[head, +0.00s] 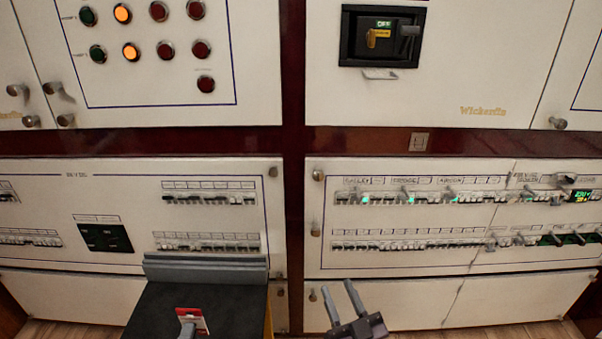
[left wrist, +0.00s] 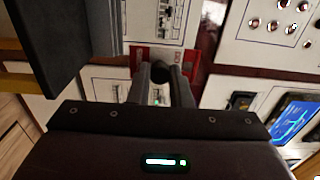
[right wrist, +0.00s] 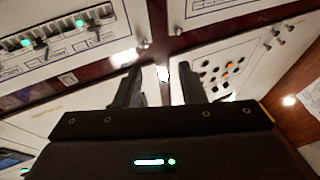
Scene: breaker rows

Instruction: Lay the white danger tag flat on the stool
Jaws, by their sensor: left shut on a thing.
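The white danger tag (head: 201,318), with a red part, is at the bottom of the head view, in front of the dark stool top. My left gripper (head: 187,328) is shut on the tag. In the left wrist view the tag (left wrist: 191,62) shows behind the two closed fingers (left wrist: 161,72), which hide its middle. The stool (head: 150,305) has a black top with a grey ribbed edge (head: 205,268). In the left wrist view the stool (left wrist: 55,45) is at the upper left, with a gap between it and the tag. My right gripper (head: 340,296) is open and empty, right of the stool.
White breaker panels (head: 410,225) with rows of switches stand behind the stool. A cabinet above has a black breaker (head: 383,36), and another has round lamps (head: 130,50). A yellow stool leg (head: 268,322) shows beside the top. Wooden floor shows at the bottom.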

